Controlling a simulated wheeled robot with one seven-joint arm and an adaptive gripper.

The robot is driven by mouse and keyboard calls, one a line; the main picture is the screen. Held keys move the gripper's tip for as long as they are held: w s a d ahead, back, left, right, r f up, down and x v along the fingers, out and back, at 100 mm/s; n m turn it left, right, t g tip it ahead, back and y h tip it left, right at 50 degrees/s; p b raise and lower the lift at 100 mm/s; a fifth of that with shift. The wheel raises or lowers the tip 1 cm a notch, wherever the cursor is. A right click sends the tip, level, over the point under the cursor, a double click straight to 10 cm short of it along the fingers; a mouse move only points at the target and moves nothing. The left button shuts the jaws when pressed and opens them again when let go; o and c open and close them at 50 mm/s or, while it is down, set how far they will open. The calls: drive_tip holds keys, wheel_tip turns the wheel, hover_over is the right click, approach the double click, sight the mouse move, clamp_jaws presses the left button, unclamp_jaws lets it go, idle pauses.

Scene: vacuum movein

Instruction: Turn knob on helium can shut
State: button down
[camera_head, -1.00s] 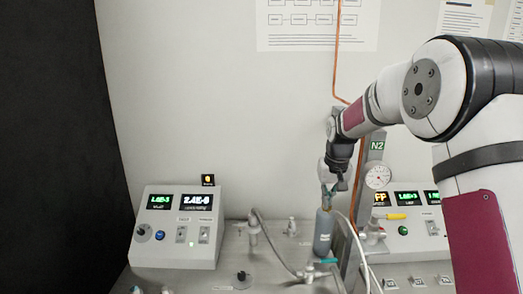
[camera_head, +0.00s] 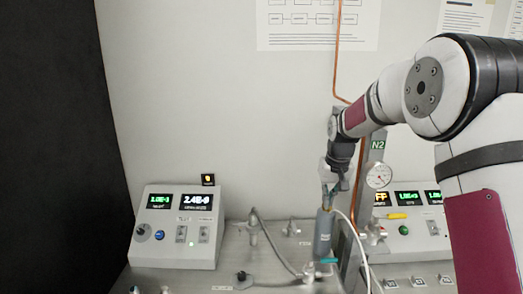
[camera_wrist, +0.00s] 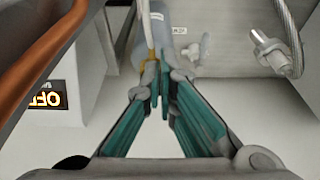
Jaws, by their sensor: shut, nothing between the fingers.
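The helium can (camera_head: 323,238) is a grey-blue upright cylinder with a narrow top, standing on the bench beside the copper tube. My gripper (camera_head: 328,190) is directly above it, pointing down at the top of the can. In the wrist view, the teal fingers of my gripper (camera_wrist: 160,85) are shut together with nothing held between them. The can (camera_wrist: 188,40) shows just beyond the fingertips, with a brass-coloured stem beside them. The knob itself is mostly hidden by the fingers, and I cannot tell whether they touch it.
A copper tube (camera_head: 337,60) runs down the wall close to my gripper. A round gauge (camera_head: 378,176) stands to the right. A control box (camera_head: 176,240) is at the left, with another at the right. A metal hose and valves are around the can's base.

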drive_tip(key=shift+s+d+f, duration=0.15)
drive_tip(key=shift+d+f, duration=0.2)
drive_tip(key=shift+f, duration=0.05)
drive_tip(key=shift+d+b, duration=0.45)
drive_tip(key=shift+d, duration=0.4)
drive_tip(key=shift+s, duration=0.15)
drive_tip(key=shift+s+d+r+p, duration=0.1)
drive_tip(key=shift+s+d+p, duration=0.05)
drive_tip(key=shift+s+p, duration=0.15)
wheel_tip(320, 180, up, 6)
drive_tip(key=shift+w+a+r, duration=0.2)
drive_tip(key=shift+w+a, duration=0.05)
drive_tip(key=shift+a, duration=0.05)
drive_tip(key=shift+a, duration=0.1)
